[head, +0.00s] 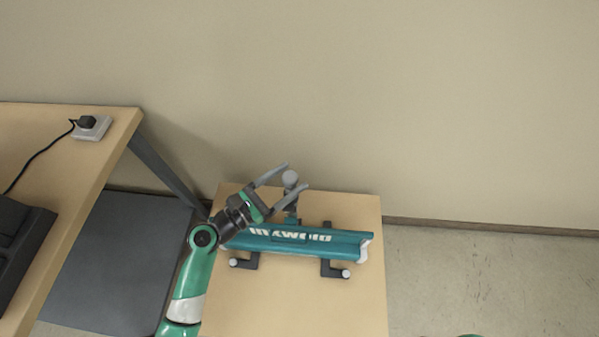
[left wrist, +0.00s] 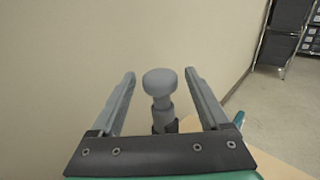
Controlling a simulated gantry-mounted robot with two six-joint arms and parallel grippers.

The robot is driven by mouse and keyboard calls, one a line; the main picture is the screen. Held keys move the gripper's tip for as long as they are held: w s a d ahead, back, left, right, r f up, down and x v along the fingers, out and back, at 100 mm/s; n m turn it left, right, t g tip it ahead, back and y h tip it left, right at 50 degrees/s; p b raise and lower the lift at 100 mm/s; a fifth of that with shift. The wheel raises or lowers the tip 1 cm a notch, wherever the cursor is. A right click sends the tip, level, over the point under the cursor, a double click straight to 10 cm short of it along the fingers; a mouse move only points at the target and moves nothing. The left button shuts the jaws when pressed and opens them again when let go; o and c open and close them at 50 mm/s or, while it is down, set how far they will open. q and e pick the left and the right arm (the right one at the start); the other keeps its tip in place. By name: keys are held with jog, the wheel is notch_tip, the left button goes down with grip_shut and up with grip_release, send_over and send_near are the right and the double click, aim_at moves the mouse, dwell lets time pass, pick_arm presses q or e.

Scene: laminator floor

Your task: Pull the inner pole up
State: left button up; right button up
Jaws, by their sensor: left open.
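The inner pole (head: 290,178) is grey with a round knob on top and stands upright behind a teal machine (head: 345,245) with white lettering, on a light wooden table. My left gripper (head: 294,176) is open, its two grey fingers on either side of the pole's knob in the head view. In the left wrist view the pole (left wrist: 161,105) stands between the spread fingers of the left gripper (left wrist: 160,74), with a visible gap on each side. A darker sleeve (left wrist: 165,125) surrounds the pole lower down. My right gripper is out of view.
The wooden table (head: 300,305) has bare room in front of the machine's dark feet. A beige wall (head: 420,110) rises behind it. A higher desk (head: 90,150) at left carries a power socket (head: 90,127) and a black device (head: 20,240). A dark shelf (left wrist: 280,35) stands far back.

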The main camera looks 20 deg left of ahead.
pick_arm(q)
jog(key=shift+b+x, duration=0.4)
jog(key=shift+x, duration=1.55)
grip_shut()
